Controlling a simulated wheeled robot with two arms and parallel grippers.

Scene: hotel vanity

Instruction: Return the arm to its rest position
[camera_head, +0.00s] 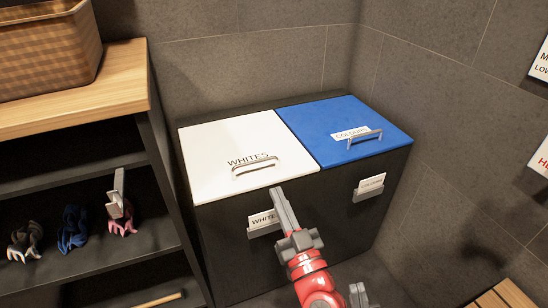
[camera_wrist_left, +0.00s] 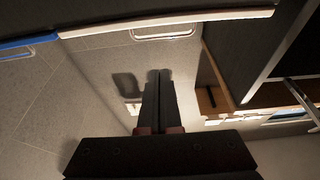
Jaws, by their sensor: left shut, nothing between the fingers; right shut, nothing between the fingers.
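My left gripper (camera_head: 278,194) is at the end of a red and grey arm that comes up from the bottom edge in the head view. It is shut and empty, in front of the hamper, with its tip just below the front edge of the white lid. Its closed dark fingers also show in the left wrist view (camera_wrist_left: 160,76). Only the grey tip of my right gripper (camera_head: 358,294) shows at the bottom of the head view. It is shut, and most of it is out of frame.
A dark hamper has a white lid (camera_head: 228,148) marked WHITES and a blue lid (camera_head: 345,118) marked COLOURS, both closed. A shelf unit (camera_head: 75,115) at left bears a wicker basket (camera_head: 48,50) and several crumpled cloths.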

